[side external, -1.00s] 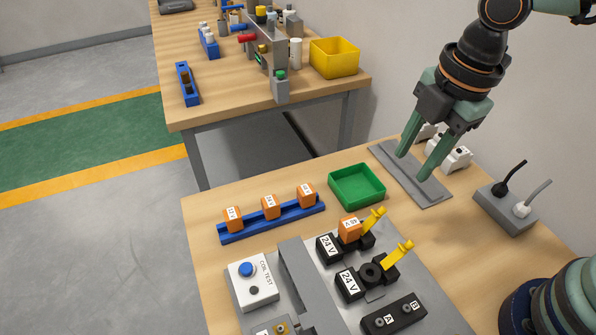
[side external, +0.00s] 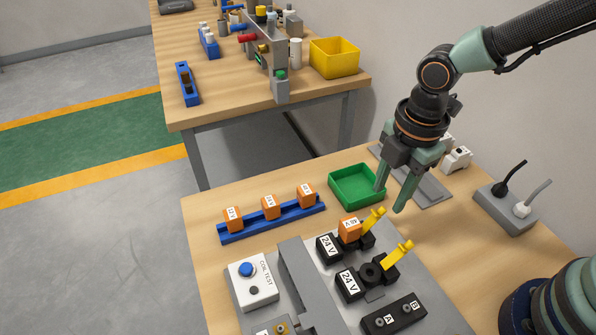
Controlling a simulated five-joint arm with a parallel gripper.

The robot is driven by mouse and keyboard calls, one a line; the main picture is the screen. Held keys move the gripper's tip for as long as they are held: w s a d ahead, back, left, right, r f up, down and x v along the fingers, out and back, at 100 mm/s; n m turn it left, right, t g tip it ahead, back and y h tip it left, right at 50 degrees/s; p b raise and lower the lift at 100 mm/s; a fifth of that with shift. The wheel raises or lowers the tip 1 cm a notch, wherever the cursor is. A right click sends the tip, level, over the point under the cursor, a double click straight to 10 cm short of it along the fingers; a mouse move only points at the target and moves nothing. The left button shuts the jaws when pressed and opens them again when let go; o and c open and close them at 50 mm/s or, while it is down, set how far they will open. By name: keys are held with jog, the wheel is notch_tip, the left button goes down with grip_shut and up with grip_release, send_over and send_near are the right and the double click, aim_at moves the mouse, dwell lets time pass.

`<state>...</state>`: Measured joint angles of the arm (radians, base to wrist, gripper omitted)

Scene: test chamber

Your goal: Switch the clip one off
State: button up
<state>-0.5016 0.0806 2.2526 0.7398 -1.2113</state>
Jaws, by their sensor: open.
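My gripper (side external: 390,198) is open and empty, pointing down in the air, with its fingers between the green tray and the grey plate. Two black sockets marked 24 V stand on a grey panel. The far socket (side external: 328,247) holds an orange block (side external: 350,229) and has a raised yellow clip (side external: 373,219). The near socket (side external: 349,285) has a black round part on top and another raised yellow clip (side external: 399,252). Small white devices (side external: 457,158) stand by the wall behind my gripper, partly hidden by it. I cannot tell their switch positions. My gripper touches none of these.
A green tray (side external: 335,193) looks empty. A blue rail (side external: 235,237) carries three orange blocks. A white coil test box (side external: 254,283) with a blue button, a black A/B block (side external: 395,316) and a grey plug box (side external: 500,207) stand around. The grey plate (side external: 434,194) is bare.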

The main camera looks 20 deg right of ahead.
aim_at(385, 209)
jog(key=shift+w+f, duration=0.15)
jog(key=shift+f, duration=1.7)
jog(key=shift+c, duration=0.4)
grip_shut()
jog(key=shift+d+f+t, duration=0.25)
jog(key=shift+d+t, duration=0.05)
jog(key=shift+d, duration=0.1)
jog(key=shift+o, duration=0.4)
grip_release()
